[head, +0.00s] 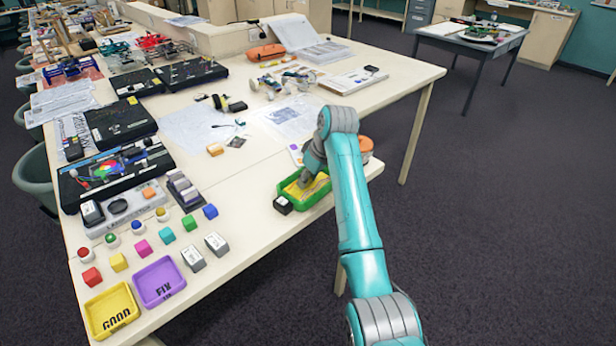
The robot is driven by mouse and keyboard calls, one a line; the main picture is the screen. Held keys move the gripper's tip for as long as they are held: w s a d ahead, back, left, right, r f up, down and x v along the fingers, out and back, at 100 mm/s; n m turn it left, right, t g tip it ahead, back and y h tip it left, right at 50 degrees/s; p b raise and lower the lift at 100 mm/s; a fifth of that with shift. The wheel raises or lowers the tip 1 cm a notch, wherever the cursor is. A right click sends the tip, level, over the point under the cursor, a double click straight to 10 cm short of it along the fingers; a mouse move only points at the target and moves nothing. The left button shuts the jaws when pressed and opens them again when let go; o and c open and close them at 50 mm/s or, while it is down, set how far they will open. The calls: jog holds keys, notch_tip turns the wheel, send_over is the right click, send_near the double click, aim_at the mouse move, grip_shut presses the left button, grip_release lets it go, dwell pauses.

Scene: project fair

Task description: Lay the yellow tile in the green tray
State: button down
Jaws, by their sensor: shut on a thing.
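The green tray (283,200) stands near the right front edge of the table. My gripper (306,182) points down into or just over it, largely hidden by my own arm. Yellow shows inside the tray's rim, right at the gripper; this is the yellow tile (296,190), and my gripper is shut on it. The fingertips are too small and covered to see clearly. I cannot tell whether the tile touches the tray floor.
An orange round thing (365,146) is behind my arm. Coloured cubes, a purple tray (158,282) and a yellow tray (112,311) lie at the left front. The table (245,215) is bare left of the green tray.

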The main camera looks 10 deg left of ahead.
jog(key=shift+f, duration=0.55)
jog(key=shift+c, duration=1.4)
grip_release()
jog(key=shift+r, duration=0.1)
jog(key=shift+r, duration=3.4)
